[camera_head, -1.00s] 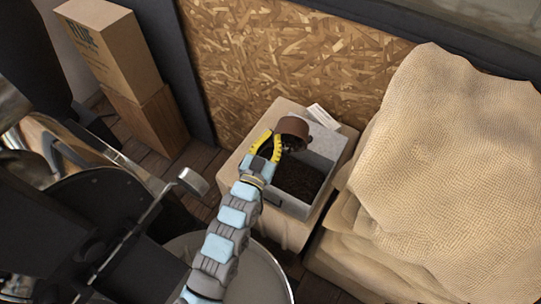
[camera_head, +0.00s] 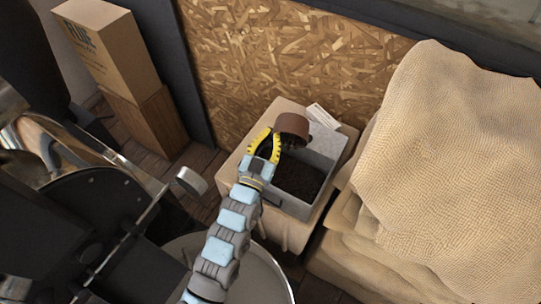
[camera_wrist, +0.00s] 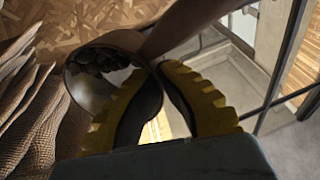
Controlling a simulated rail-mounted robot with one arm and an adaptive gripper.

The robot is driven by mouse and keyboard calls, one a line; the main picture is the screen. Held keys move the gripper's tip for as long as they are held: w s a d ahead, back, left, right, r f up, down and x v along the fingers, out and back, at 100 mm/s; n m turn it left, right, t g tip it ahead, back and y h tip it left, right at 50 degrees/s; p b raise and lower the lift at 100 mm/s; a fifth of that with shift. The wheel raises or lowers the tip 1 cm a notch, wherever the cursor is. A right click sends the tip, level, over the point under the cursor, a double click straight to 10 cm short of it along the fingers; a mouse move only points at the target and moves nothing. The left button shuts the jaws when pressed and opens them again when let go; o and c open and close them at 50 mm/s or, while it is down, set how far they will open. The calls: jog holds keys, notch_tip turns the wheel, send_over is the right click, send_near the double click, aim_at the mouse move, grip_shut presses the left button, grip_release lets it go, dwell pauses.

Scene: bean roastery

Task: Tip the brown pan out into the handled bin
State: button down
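The brown pan (camera_head: 294,124) is tilted above the grey handled bin (camera_head: 322,158), near its back left corner. In the wrist view the pan (camera_wrist: 150,98) shows its round mouth, with dark beans (camera_wrist: 100,60) against its inner wall and a brown handle (camera_wrist: 185,28) running up and right. My gripper (camera_head: 274,141) has yellow fingers. In the wrist view my gripper (camera_wrist: 162,68) has its fingertips together where the handle meets the pan, shut on it. Dark beans (camera_head: 298,182) cover the bin's floor. The fingers partly hide the pan.
Burlap sacks (camera_head: 455,150) crowd the right side.

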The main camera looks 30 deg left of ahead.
jog(key=shift+s+d+r+t+b, duration=0.1)
jog(key=shift+s+r+t+b, duration=0.15)
jog(key=shift+r+t+b, duration=0.5)
jog(key=shift+s+d+r+t+b, duration=0.1)
jog(key=shift+s+r+t+b, duration=0.3)
jog(key=shift+r, duration=0.55)
dwell(0.8)
jog(key=shift+w+f+g+p, duration=0.25)
jog(key=shift+f+g+p, duration=0.2)
jog(key=shift+f+p, duration=0.15)
jog(key=shift+w+f+g+p, duration=0.2)
jog(key=shift+f+g+p, duration=0.2)
jog(key=shift+f+p, duration=0.2)
jog(key=shift+w+f+g+p, duration=0.25)
jog(key=shift+g+p, duration=0.25)
jog(key=shift+p, duration=0.2)
jog(key=f+g, duration=0.1)
jog(key=f, duration=0.1)
jog(key=w+f+g+p, duration=0.1)
jog(key=f, duration=0.1)
jog(key=shift+w+a+n, duration=0.15)
jog(key=shift+n, duration=0.15)
jog(key=shift+g+p, duration=0.3)
